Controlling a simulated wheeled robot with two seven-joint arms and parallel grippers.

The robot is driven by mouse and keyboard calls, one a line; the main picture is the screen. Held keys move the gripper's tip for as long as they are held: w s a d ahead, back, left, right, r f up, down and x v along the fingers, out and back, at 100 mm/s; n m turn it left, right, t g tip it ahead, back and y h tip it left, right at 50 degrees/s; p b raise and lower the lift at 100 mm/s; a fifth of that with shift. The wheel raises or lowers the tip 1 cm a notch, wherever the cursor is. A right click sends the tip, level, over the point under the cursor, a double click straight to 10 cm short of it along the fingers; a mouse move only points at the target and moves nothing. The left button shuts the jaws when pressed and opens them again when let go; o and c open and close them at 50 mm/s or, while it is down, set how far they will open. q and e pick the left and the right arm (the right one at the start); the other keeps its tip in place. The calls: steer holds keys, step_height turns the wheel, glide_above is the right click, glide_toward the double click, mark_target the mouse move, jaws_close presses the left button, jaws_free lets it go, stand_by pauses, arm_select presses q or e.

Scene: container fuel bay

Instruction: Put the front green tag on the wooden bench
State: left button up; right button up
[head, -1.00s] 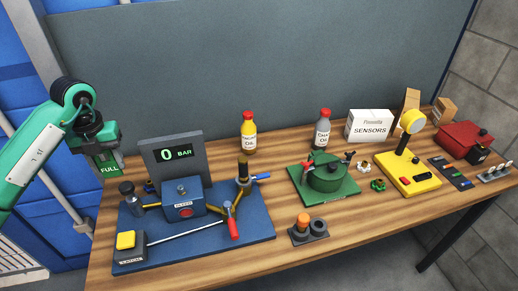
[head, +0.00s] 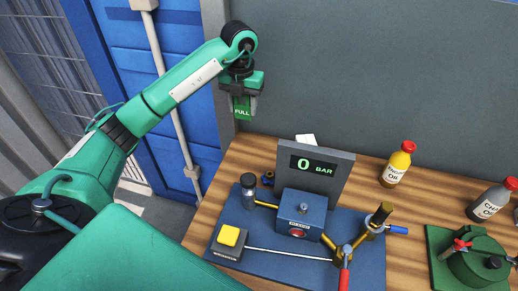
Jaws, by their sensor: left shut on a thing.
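The green tag (head: 242,113), marked FULL, is between the fingers of my left gripper (head: 241,98). The gripper is shut on it and points down, with the tag hanging below the palm. In the picture they are in front of the grey back panel, above the far left corner of the wooden bench (head: 210,205). The tag appears clear of the bench top. My right gripper is not in view.
A blue test rig (head: 362,256) with a grey 0 BAR display (head: 316,170) takes up the bench's left part. A yellow-labelled oil bottle (head: 397,164), a grey oil bottle (head: 492,200) and a green pot-like unit (head: 478,265) stand to the right. Bare wood shows at the left end.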

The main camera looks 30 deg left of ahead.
arm_select(q)
step_height(320, 180, down, 14)
steer(key=shift+f+p, duration=0.1)
steer(key=shift+p, duration=1.05)
step_height(320, 180, down, 4)
steer(key=shift+r+p, duration=0.1)
steer(key=shift+p, duration=0.5)
steer(key=shift+f, duration=0.25)
steer(key=shift+f, duration=0.1)
steer(key=shift+f, duration=0.15)
steer(key=o, duration=0.9)
steer(key=shift+o, duration=0.2)
